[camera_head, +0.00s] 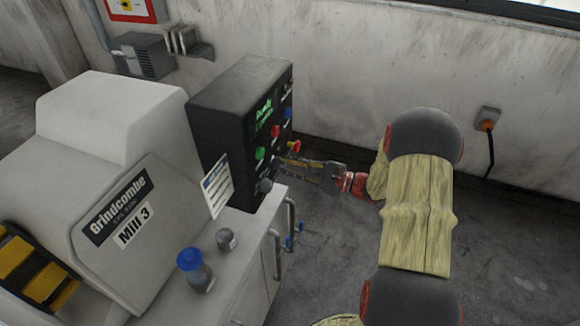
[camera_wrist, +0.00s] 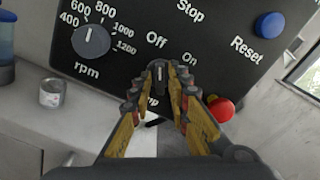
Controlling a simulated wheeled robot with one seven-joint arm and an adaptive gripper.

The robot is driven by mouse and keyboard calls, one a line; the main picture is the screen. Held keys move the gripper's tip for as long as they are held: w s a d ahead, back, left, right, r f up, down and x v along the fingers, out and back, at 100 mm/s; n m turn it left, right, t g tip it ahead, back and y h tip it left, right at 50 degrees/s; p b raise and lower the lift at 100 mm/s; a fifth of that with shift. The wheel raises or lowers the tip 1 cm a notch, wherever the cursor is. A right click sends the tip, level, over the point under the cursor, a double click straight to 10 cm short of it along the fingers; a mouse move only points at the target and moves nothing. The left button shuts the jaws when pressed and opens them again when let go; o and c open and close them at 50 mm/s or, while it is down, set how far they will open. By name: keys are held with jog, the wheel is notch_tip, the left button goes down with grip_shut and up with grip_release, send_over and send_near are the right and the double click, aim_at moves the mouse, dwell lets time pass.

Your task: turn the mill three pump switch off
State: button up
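In the wrist view the pump switch (camera_wrist: 159,73), a small dark knob with a pale line, sits on the black control panel (camera_wrist: 120,67) below the labels Off and On. Its line appears to point up toward Off. My gripper (camera_wrist: 162,70) has its yellow and dark fingertips close on either side of the knob. Whether they press on it is unclear. The label under the switch is partly covered; only "mp" shows. In the head view my gripper (camera_head: 278,167) reaches from the right to the panel box (camera_head: 225,110) beside Mill 3 (camera_head: 130,220), and the switch is too small to make out.
The rpm dial (camera_wrist: 91,41) is left of the fingers. A red button (camera_wrist: 221,110) is close to the right finger, and a blue Reset button (camera_wrist: 270,25) is farther right. A blue-topped bottle (camera_head: 195,270) and a small can (camera_head: 226,240) stand on the counter.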

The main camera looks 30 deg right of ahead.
jog(key=shift+o, duration=0.8)
jog(key=v, duration=1.2)
